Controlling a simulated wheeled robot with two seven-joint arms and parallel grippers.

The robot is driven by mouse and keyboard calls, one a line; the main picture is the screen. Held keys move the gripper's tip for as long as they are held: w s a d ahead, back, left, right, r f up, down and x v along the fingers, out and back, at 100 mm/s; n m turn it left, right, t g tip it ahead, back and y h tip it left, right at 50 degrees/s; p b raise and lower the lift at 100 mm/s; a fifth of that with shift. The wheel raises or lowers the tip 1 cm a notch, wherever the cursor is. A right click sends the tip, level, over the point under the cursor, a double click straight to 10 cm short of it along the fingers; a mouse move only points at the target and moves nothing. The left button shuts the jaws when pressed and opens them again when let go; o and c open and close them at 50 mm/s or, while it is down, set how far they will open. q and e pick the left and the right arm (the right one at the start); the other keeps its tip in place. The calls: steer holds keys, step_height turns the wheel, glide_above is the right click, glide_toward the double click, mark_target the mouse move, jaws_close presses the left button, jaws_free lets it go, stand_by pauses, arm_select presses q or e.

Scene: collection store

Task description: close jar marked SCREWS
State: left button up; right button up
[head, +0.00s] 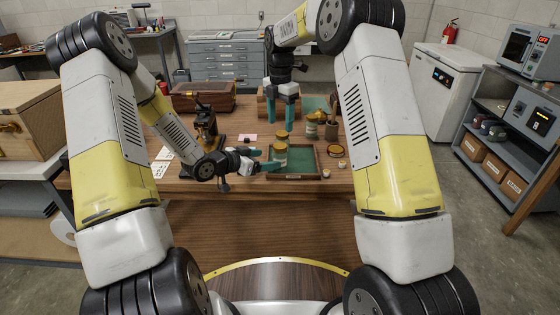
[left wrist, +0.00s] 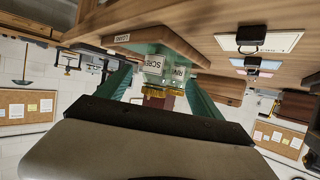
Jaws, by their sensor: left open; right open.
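The jar marked SCREWS (left wrist: 153,65) shows upside down in the left wrist view, its white label facing the camera. A gold lid (left wrist: 153,92) shows at its mouth; I cannot tell if it is screwed tight. A second labelled jar (left wrist: 181,69) with gold at its top stands beside it.
A cup of tools (head: 331,130), another gold-lidded jar (head: 312,129) and small round pieces (head: 341,164) stand at the right. A brass-and-black instrument (head: 205,125) stands left of my left gripper. A wooden case (head: 203,97) lies behind. The table front is clear.

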mark_target(275, 158)
arm_select(q)
steer(key=shift+d+f, duration=0.1)
steer(key=shift+d, duration=0.1)
steer(key=x, duration=0.7)
steer(key=shift+w+d+f, duration=0.1)
steer(key=shift+w+d, duration=0.1)
jaws_close()
stand_by(0.4)
